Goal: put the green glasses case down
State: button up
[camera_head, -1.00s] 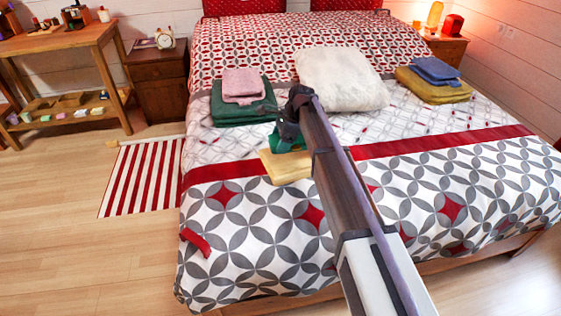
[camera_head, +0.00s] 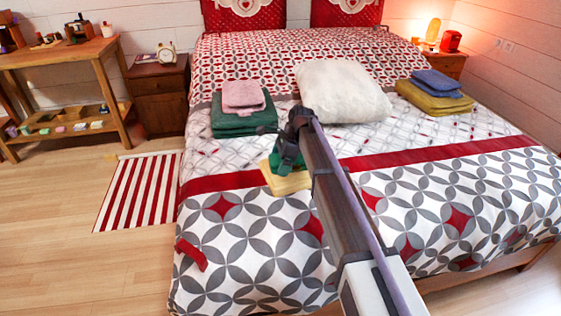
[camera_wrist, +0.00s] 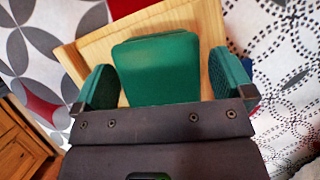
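The green glasses case (camera_wrist: 157,68) lies over the pale wooden tray or board (camera_wrist: 208,20) in the wrist view, between my gripper's two green-padded fingers. My gripper (camera_wrist: 168,86) is open, with a gap showing at the case's right side; the left finger overlaps its edge in view. The case seems to rest on the wood, though its underside is hidden. In the head view, my gripper (camera_head: 285,163) is low over the wooden piece (camera_head: 288,184) on the bed, and the case is mostly hidden or merges with the green fingers.
Pink and green folded cloths (camera_head: 243,115) lie behind to the left. A white pillow (camera_head: 343,92) lies behind to the right, with blue and mustard cloths (camera_head: 436,97) beyond. The front bedspread is clear.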

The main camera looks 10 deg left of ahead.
jog(key=shift+r+p, duration=0.5)
jog(key=p+v, duration=1)
jog(key=v, duration=0.1)
jog(key=s+d+n+h, duration=0.1)
jog(key=s+d+n, duration=0.5)
jog(key=s, duration=0.5)
jog(key=s+d+f+n+t+h, duration=0.15)
jog(key=s+d+n, duration=0.25)
jog(key=s+d, duration=0.6)
jog(key=s+d+n+h, duration=0.2)
jog(key=s+d+n, duration=0.3)
jog(key=s, duration=0.7)
notch_tip(320, 180, up, 17)
jog(key=d+p, duration=0.1)
jog(key=p, duration=1.6)
jog(key=shift+w+r+m, duration=0.25)
jog(key=shift+w+m, duration=0.05)
jog(key=shift+w, duration=0.15)
jog(key=shift+d, duration=0.15)
